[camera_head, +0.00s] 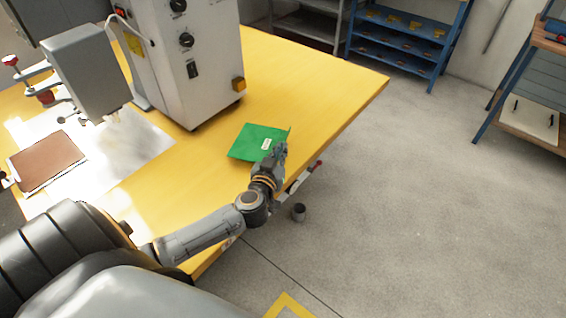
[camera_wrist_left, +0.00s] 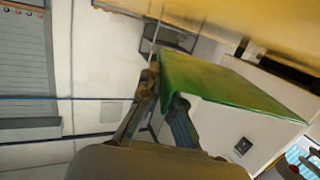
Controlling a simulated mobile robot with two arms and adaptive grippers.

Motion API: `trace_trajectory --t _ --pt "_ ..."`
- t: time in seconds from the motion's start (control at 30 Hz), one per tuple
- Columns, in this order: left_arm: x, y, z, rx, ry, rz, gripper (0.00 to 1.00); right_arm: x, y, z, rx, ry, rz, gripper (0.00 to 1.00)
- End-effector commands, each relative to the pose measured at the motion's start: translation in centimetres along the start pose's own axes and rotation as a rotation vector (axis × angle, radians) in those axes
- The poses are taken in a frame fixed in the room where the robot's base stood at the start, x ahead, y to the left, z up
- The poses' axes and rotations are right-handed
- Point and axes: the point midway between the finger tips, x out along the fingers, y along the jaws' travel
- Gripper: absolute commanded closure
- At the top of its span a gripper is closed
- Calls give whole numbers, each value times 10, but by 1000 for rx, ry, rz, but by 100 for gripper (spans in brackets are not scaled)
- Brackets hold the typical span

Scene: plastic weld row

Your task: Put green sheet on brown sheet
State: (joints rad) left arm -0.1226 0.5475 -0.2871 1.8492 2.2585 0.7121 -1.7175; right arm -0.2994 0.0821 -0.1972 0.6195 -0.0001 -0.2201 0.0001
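The green sheet (camera_head: 257,142), with a small white label, is over the yellow table near its right-hand edge. My left gripper (camera_head: 273,162) is at the sheet's near edge. In the left wrist view, the fingers of my left gripper (camera_wrist_left: 165,97) are on either side of the green sheet's (camera_wrist_left: 220,83) edge and appear closed on it. The sheet looks tilted and clear of the table there. The brown sheet (camera_head: 46,160) lies flat at the left of the head view, on a pale shiny plate. My right gripper is not in view.
A white machine (camera_head: 212,55) with knobs stands on the yellow table (camera_head: 310,95), behind and left of the green sheet. Its grey head (camera_head: 88,72) overhangs the pale plate (camera_head: 130,150). A blue shelf (camera_head: 405,40) stands beyond clear floor.

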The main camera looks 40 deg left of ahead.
Motion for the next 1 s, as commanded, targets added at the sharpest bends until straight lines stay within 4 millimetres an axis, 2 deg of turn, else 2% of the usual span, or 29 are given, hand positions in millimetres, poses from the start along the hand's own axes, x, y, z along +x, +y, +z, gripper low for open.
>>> trace_trajectory --t 0.17,0.4,0.77,0.9,1.0 --pt "8 3 9 0 0 0 100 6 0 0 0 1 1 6" --pt "16 5 43 0 -1 -1 100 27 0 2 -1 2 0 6" --pt "17 5 43 2 0 0 100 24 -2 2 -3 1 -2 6" --pt "17 5 43 1 0 1 72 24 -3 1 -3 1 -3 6" --pt "17 5 43 1 0 0 72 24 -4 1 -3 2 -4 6"
